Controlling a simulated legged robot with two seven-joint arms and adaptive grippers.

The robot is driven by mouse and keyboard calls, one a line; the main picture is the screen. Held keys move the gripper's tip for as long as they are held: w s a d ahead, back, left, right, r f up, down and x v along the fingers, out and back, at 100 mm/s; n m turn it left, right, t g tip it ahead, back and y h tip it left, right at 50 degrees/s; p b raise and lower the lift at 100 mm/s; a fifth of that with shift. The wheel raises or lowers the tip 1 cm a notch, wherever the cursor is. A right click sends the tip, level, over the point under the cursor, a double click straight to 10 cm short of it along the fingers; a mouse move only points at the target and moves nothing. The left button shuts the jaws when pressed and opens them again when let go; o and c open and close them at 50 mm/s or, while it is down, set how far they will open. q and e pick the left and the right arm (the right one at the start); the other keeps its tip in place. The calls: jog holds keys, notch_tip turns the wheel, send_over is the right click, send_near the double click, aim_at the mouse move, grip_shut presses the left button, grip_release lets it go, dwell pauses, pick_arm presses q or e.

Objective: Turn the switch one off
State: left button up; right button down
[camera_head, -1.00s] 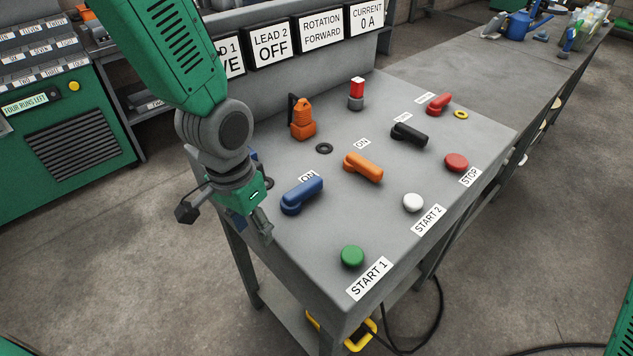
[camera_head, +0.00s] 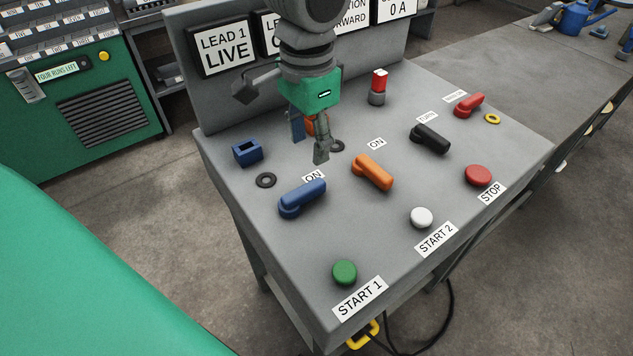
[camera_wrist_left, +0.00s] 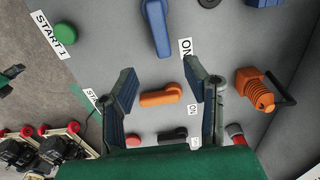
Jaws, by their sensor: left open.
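The blue switch handle (camera_head: 302,198) lies on the sloped grey panel, with an ON label (camera_head: 314,176) by its upper end. It also shows at the top of the left wrist view (camera_wrist_left: 156,27). My left gripper (camera_head: 309,148) is open and empty above the panel, behind and slightly right of the blue handle, apart from it. In the left wrist view its two fingers (camera_wrist_left: 160,72) are spread, with the orange switch handle (camera_wrist_left: 160,97) seen between them. A sign (camera_head: 222,47) reads LEAD 1 LIVE. My right gripper is not in view.
An orange padlock-like piece (camera_wrist_left: 254,92) stands behind my gripper. The orange, black (camera_head: 430,138) and red (camera_head: 469,106) handles are to the right. Green (camera_head: 345,272), white (camera_head: 421,217) and red (camera_head: 478,175) buttons line the front.

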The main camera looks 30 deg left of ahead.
aim_at(310, 185)
pick_arm(q)
notch_tip(310, 185, down, 11)
jog(key=shift+w+b, duration=0.15)
jog(key=shift+b, duration=0.65)
grip_shut()
